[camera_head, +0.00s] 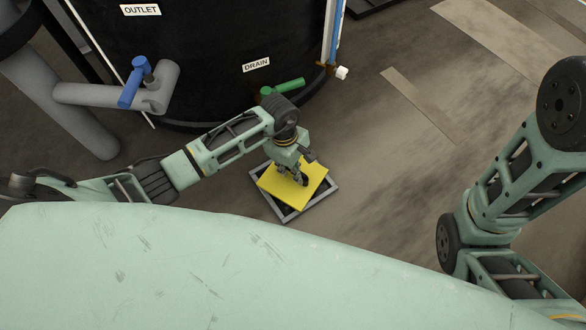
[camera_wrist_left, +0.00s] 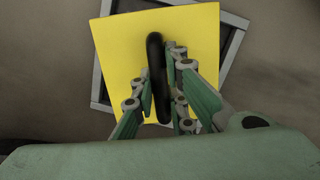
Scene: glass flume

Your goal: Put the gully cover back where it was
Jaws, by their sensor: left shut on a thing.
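The yellow gully cover (camera_head: 311,183) is a flat square plate with a black bar handle (camera_wrist_left: 155,60) on top. In the head view it is over the grey gully frame (camera_head: 333,190) in the floor and turned relative to it. Dark gaps show between plate and frame at the near corner and one side. My left gripper (camera_head: 301,179) is shut on the handle; the left wrist view shows its fingers on both sides of the bar. I cannot tell whether the cover touches the frame or is held above it. My right gripper is out of view.
A large black tank (camera_head: 205,60) stands behind, with a green drain valve (camera_head: 283,87) close to my left arm. A grey pipe with a blue valve handle (camera_head: 131,86) is at the left. The floor (camera_head: 390,150) right of the frame is clear.

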